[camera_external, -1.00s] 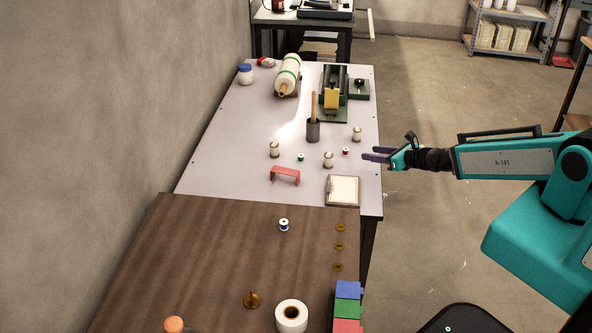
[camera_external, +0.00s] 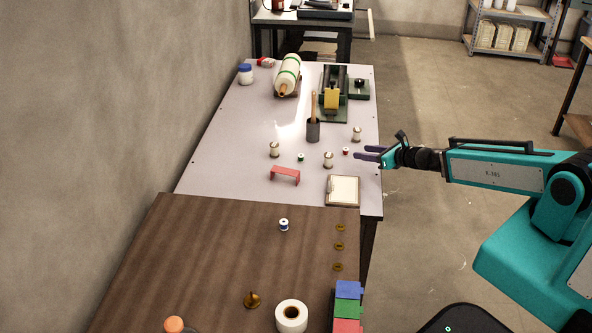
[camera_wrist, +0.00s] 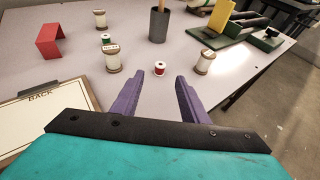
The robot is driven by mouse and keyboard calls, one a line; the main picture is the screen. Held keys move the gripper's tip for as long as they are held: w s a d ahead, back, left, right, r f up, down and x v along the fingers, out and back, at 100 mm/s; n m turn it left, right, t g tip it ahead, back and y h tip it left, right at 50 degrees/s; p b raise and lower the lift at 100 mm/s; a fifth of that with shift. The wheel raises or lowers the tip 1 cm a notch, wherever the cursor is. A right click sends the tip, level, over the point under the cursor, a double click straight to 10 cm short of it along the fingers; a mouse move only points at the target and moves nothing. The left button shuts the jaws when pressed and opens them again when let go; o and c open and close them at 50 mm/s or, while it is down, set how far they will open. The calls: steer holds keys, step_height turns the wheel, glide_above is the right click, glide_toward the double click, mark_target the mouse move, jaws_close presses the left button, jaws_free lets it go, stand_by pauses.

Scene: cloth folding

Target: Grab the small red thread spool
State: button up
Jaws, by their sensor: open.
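The small red thread spool (camera_external: 346,152) stands upright on the light table near its right edge. In the wrist view the red spool (camera_wrist: 160,68) stands between and beyond the tips of my two purple fingers. My gripper (camera_external: 358,153) is open and empty at the table's right edge, just right of the spool and apart from it. In the wrist view my gripper (camera_wrist: 170,72) has its fingers spread wide.
Larger cream spools stand close by, one to the left (camera_wrist: 113,60) and one to the right (camera_wrist: 205,63) of the red spool. A green spool (camera_external: 301,157), a dark cup (camera_external: 313,131), a red bracket (camera_external: 285,175) and a clipboard (camera_external: 343,190) are also on the table.

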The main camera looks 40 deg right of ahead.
mark_target(348, 150)
steer(key=shift+w+a+f+b, duration=0.15)
steer(key=shift+w+f+b, duration=0.35)
steer(key=shift+b, duration=0.8)
steer(key=shift+w+b, duration=0.45)
steer(key=shift+b, duration=0.65)
steer(key=shift+w+b, duration=0.25)
steer(key=shift+b, duration=0.25)
steer(key=shift+b+x, duration=1.1)
steer(key=shift+b, duration=0.2)
steer(key=shift+x, duration=1.65)
steer(key=shift+c, duration=0.4)
jaws_close()
